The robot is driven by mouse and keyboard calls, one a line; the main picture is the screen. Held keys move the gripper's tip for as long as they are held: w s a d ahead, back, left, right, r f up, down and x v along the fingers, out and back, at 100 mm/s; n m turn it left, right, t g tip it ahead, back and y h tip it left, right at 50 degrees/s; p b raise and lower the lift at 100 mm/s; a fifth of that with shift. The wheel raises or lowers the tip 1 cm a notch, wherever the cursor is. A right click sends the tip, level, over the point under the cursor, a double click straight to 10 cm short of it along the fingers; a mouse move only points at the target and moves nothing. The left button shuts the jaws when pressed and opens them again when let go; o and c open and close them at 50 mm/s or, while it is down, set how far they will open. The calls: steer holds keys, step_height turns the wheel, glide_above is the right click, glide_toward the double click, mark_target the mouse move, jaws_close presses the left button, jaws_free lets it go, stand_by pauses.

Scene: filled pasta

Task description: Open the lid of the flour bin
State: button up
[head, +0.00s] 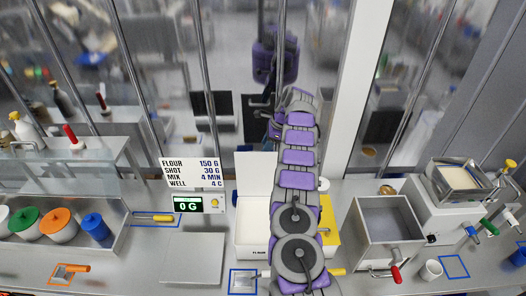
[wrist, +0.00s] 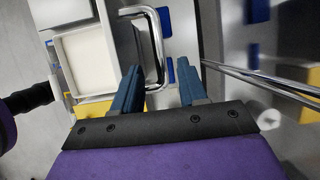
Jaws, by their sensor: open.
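The flour bin (head: 243,240) is a white box with small dark lettering on its front, partly hidden behind my arm in the head view. Its lid (head: 255,172) appears as a white panel standing upright at the back of the bin. In the wrist view the bin (wrist: 62,60) shows its pale inside at upper left, and a bent metal handle (wrist: 157,35) stands beside it. My gripper (wrist: 158,68) is open, with the handle close to the left fingertip; contact cannot be told. In the head view the fingers are mostly hidden.
Left are a scale display (head: 188,205), a flat grey plate (head: 192,258) and several coloured-lid tubs (head: 59,225). Right are a grey open box (head: 390,222) with a red-handled lever and a machine (head: 460,185). Glass and metal posts stand behind the counter.

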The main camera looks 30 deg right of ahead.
steer(key=v, duration=0.2)
steer(key=shift+r, duration=0.5)
steer(key=shift+a, duration=0.1)
